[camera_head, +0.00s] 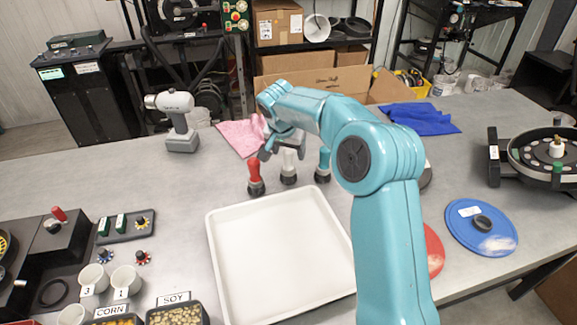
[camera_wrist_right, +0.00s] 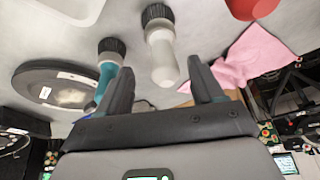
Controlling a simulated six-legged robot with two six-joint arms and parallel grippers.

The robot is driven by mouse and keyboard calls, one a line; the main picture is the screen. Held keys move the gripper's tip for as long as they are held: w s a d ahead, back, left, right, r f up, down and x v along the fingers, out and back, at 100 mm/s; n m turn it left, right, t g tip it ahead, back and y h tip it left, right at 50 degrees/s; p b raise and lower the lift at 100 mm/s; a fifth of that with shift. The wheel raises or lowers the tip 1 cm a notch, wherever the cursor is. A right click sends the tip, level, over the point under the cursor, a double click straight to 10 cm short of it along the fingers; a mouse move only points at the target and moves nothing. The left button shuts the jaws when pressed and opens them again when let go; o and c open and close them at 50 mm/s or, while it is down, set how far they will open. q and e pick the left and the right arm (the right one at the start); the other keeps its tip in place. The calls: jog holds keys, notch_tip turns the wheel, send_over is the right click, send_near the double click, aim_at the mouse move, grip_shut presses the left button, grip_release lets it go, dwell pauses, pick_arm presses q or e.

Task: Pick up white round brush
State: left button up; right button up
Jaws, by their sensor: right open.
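The white round brush (camera_head: 289,164) stands upright, bristles down, on the table between a red brush (camera_head: 254,174) and a teal brush (camera_head: 323,163). My right gripper (camera_head: 280,143) is open just above and behind the white brush in the head view. In the right wrist view the white brush (camera_wrist_right: 162,48) lies ahead of and between the two open fingers (camera_wrist_right: 160,72), with its handle end toward them. I cannot tell if they touch it. The teal brush (camera_wrist_right: 108,68) is close to one finger; the red brush (camera_wrist_right: 252,8) is farther off. My left gripper is not in view.
A white tray (camera_head: 278,262) lies in front of the brushes. A pink cloth (camera_head: 240,136) and a cordless drill (camera_head: 176,118) are behind and left. A blue cloth (camera_head: 420,117) and a blue disc (camera_head: 470,238) are to the right.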

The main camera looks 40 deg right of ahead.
aim_at(289, 158)
jog(key=x, duration=0.3)
jog(key=p+x, duration=0.1)
jog(key=x, duration=0.1)
jog(key=shift+w+f, duration=0.1)
jog(key=shift+w, duration=0.2)
jog(key=shift+s+a, duration=0.1)
jog(key=shift+s, duration=0.1)
jog(key=shift+w, duration=0.2)
jog(key=c, duration=1)
jog(key=shift+s, duration=0.15)
jog(key=shift+c, duration=0.3)
